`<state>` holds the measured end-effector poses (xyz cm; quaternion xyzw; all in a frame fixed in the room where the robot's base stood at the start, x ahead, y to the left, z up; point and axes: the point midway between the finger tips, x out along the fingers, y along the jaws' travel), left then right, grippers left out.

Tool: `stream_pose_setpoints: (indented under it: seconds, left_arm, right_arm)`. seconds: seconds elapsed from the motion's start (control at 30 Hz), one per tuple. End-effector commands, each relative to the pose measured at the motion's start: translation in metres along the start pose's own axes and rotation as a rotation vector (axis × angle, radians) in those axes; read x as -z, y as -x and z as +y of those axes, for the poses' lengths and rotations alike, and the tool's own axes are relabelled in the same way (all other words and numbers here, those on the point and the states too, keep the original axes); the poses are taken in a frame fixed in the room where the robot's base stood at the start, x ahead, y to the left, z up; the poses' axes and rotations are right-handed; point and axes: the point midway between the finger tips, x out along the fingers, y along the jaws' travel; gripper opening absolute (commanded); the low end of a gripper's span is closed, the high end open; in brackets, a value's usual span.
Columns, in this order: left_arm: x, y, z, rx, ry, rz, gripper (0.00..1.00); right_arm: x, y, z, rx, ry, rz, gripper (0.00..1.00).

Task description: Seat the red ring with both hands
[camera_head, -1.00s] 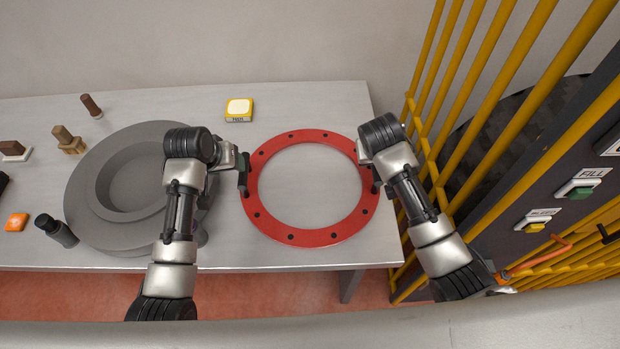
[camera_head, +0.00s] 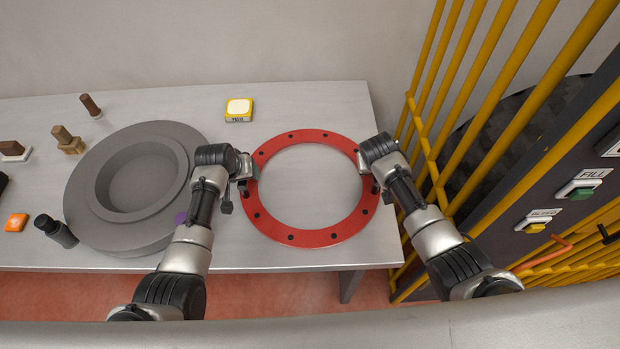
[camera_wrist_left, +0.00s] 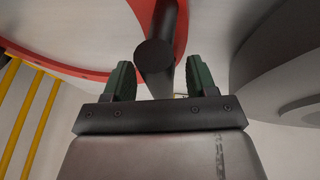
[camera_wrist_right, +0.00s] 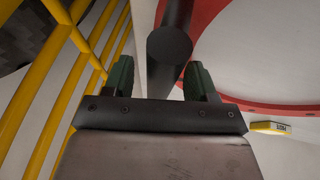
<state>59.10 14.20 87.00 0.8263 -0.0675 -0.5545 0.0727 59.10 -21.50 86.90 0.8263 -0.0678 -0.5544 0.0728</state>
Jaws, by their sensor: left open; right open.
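The red ring (camera_head: 312,239), with dark holes around it, lies flat at the right part of the table. A grey round hub (camera_head: 95,222) with a deep round recess sits left of it. My left gripper (camera_head: 238,188) is open at the ring's left edge. In the left wrist view a dark round post (camera_wrist_left: 155,58) stands between its fingers, with gaps at both sides. My right gripper (camera_head: 374,180) is open at the ring's right edge. In the right wrist view a similar dark post (camera_wrist_right: 169,45) is between its fingers. The posts' join to the ring is unclear.
A yellow-edged button box (camera_head: 238,110) stands behind the ring. Brown pegs (camera_head: 68,140), a black bottle (camera_head: 57,232) and an orange block (camera_head: 16,222) are at the left. Yellow bars (camera_head: 437,130) and a dark button panel (camera_head: 560,205) stand close on the right.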

Motion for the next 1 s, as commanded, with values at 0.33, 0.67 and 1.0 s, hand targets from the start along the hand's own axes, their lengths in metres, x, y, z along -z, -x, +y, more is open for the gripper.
stream_pose_setpoints:
  seconds: [0.33, 0.67, 1.0]
  left_arm:
    - [0.0001, -0.0010, 0.0001, 0.000, 0.000, 0.001, 0.51]
    - [-0.0001, -0.0009, 0.0001, 0.000, 0.000, 0.000, 0.00]
    - [0.0022, 0.0008, 0.0007, -0.001, -0.001, 0.005, 0.00]
  right_arm:
    - [0.0002, -0.0010, -0.0002, 0.001, 0.000, 0.001, 0.51]
    - [0.0002, -0.0008, -0.0002, 0.000, 0.000, 0.000, 0.00]
    - [0.0025, 0.0009, 0.0002, 0.001, -0.001, 0.005, 0.00]
